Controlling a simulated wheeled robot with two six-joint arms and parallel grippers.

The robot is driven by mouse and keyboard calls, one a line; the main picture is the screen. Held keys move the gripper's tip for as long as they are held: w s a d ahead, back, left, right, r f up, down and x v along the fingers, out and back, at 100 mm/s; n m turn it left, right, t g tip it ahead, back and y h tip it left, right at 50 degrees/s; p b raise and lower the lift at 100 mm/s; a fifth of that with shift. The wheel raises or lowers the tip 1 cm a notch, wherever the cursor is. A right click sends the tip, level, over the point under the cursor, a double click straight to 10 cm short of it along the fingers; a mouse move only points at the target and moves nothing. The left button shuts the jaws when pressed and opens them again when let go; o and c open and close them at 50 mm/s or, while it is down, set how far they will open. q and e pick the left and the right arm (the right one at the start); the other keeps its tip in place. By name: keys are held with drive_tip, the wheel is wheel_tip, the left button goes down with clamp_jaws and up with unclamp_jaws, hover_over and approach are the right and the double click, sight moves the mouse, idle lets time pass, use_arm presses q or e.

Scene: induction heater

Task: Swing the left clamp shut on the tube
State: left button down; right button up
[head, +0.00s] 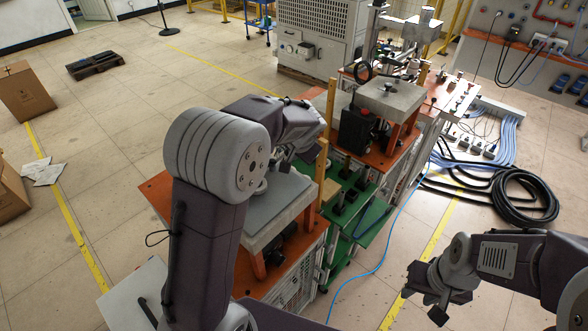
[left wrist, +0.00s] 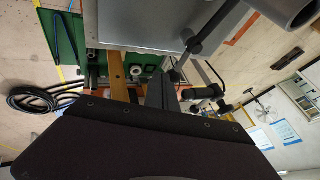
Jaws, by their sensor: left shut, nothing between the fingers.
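My left arm reaches over the near grey-topped station (head: 285,215) in the head view and covers much of it. My left gripper is mostly hidden there behind its own wrist. In the left wrist view the left gripper (left wrist: 162,92) is shut and empty, beside a dark rod with a ball end (left wrist: 197,46). This rod may belong to the left clamp, but I cannot tell. The clamp's position and the tube are not clear in either view. My right gripper (head: 432,292) hangs over the floor at the lower right, away from the station; its finger gap is unclear.
Wooden posts (head: 322,172) stand along the station's edge. A second grey-topped station (head: 390,103) is behind, with a black box (head: 356,130) beside it. Green shelves (head: 372,222) lie between. A black hose coil (head: 527,200) and blue cables lie on the floor at right.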

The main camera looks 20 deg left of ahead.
use_arm(q)
drive_tip(key=shift+w+a+r+n+g+y+b, duration=0.1)
drive_tip(key=shift+w+a+n+g+y+b, duration=0.1)
drive_tip(key=shift+w+a+n+y, duration=0.3)
drive_tip(key=shift+w+a+n+g+y+b, duration=0.1)
drive_tip(key=shift+w+n+g+b, duration=0.15)
drive_tip(key=shift+n, duration=0.45)
use_arm(e)
drive_tip(key=shift+f, duration=0.75)
use_arm(q)
drive_tip(key=shift+w, duration=0.1)
use_arm(e)
drive_tip(key=shift+s, duration=0.1)
use_arm(q)
drive_tip(key=shift+r, duration=0.1)
use_arm(e)
drive_tip(key=shift+d, duration=0.1)
